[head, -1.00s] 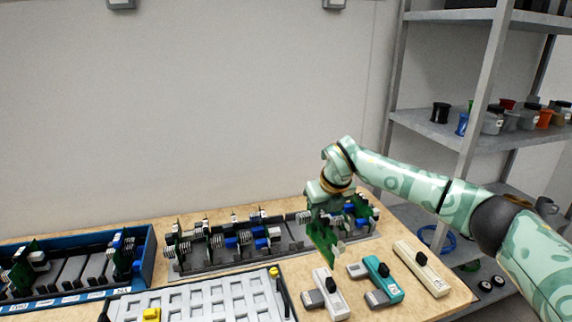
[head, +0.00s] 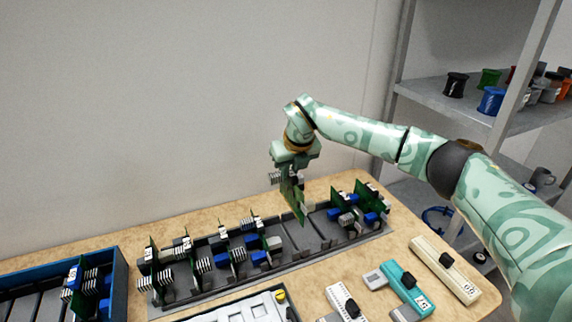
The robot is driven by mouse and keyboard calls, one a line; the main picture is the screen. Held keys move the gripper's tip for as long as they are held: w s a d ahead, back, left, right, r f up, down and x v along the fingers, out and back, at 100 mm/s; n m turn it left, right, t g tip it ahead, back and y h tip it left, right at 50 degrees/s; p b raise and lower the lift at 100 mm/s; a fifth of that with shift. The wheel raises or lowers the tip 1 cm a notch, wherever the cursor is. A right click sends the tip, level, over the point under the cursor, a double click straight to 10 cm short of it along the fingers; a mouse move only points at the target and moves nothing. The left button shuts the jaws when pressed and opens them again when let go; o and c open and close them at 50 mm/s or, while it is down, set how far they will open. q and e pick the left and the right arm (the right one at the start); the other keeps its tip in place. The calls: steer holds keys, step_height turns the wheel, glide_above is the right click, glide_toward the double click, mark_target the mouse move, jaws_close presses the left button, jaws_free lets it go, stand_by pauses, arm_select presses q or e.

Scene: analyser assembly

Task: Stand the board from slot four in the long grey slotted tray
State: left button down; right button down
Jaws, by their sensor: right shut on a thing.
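My right gripper (head: 292,172) is shut on a green circuit board (head: 293,198) with grey finned parts. It holds the board upright over the long grey slotted tray (head: 310,240), near an empty stretch right of the middle. The board's lower edge is close to the tray; I cannot tell whether it touches. Several boards with blue and grey parts stand in the tray's left and middle portion, and a few more stand at its right end (head: 366,200). My left gripper is not in view.
A blue-walled rack (head: 122,285) with boards stands at the left. A light grey tray (head: 240,309) lies in front. White, teal (head: 405,285) and cream (head: 445,268) handheld devices lie at front right. A metal shelf (head: 430,98) with spools stands behind right.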

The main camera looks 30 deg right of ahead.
mark_target(290, 195)
steer(key=shift+f+b, duration=0.3)
steer(key=shift+f, duration=0.55)
steer(key=shift+f+b, duration=0.35)
steer(key=shift+f, duration=1)
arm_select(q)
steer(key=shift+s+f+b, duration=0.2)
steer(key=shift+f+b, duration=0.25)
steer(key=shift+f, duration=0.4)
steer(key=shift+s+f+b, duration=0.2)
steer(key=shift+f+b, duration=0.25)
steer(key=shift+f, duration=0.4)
arm_select(e)
steer(key=shift+f, duration=2)
arm_select(q)
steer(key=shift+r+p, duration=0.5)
steer(key=shift+p, duration=0.05)
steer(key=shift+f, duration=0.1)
arm_select(e)
steer(key=shift+f, duration=0.2)
